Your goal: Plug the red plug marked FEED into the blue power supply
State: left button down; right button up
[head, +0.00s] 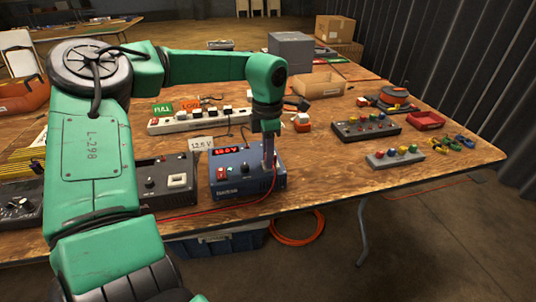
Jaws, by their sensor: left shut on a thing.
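The blue power supply (228,188) stands near the front edge of the wooden table, with a lit red display on top and a red button on its face. My left gripper (268,163) points down over its right part, with its fingers shut. A red lead (262,200) runs from the fingertips over the front of the supply and left along the table edge. The red plug is mostly hidden in the fingers. I cannot read its FEED mark or tell whether it is in a socket. My right gripper is not in view.
A dark grey unit (165,184) stands close left of the supply. A white power strip (190,122) and a voltage card (201,144) are behind. A black box with coloured knobs (366,127) and a grey terminal block (395,158) stand right. Bare table lies between.

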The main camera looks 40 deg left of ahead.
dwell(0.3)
pick_arm(q)
jog(key=shift+f, duration=0.1)
jog(key=shift+c, duration=1.5)
grip_release()
notch_tip(320, 180, up, 8)
jog(key=p, duration=0.5)
jog(key=shift+f+p, duration=0.15)
jog(key=shift+p, duration=0.25)
jog(key=shift+f, duration=0.1)
